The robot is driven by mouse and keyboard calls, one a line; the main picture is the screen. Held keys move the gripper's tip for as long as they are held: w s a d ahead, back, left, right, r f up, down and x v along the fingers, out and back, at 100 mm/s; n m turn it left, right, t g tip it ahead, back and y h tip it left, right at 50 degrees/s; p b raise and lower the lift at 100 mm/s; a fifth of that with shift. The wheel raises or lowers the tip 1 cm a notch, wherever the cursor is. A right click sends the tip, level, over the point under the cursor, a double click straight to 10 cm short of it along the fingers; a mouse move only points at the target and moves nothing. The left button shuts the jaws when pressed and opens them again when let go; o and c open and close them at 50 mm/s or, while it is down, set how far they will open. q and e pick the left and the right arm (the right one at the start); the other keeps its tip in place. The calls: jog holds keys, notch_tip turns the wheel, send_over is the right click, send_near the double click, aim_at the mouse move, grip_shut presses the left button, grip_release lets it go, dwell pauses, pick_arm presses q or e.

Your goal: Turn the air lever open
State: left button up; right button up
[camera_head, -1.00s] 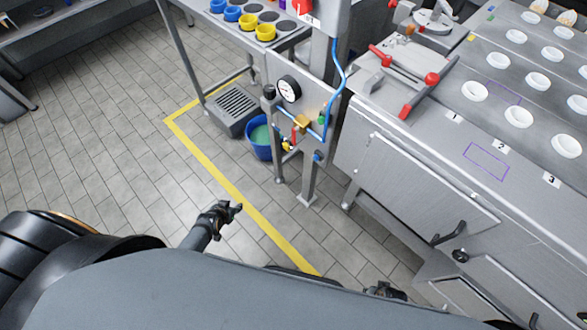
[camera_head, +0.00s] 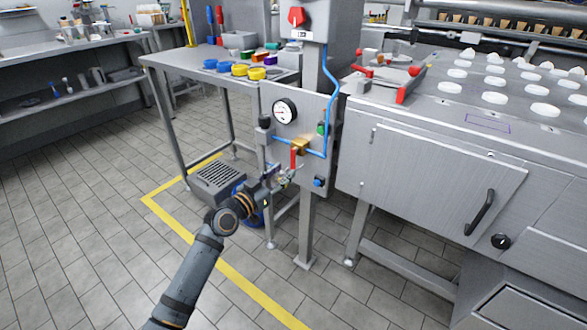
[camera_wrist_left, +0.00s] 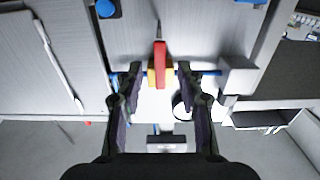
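The air lever (camera_head: 294,158) is a red handle on a brass valve (camera_head: 302,144), set in a blue line on the grey panel below the gauge (camera_head: 284,111). It hangs down, across the line. My left gripper (camera_head: 277,178) is just below and in front of it. In the left wrist view the red lever (camera_wrist_left: 160,60) lies between the open, dark fingers (camera_wrist_left: 150,80), with space on both sides and no visible contact. The brass body shows in part behind the lever. My right gripper is not in view.
A red rotary knob (camera_head: 297,17) sits above the panel, and a green part (camera_head: 322,128) sits to the valve's right. The floor at left is clear.

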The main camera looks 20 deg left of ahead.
aim_at(292, 165)
pick_arm(q)
jog(key=x, duration=0.6)
jog(key=shift+f+b, duration=0.1)
jog(key=shift+b, duration=0.25)
jog(key=shift+c, duration=0.2)
grip_shut()
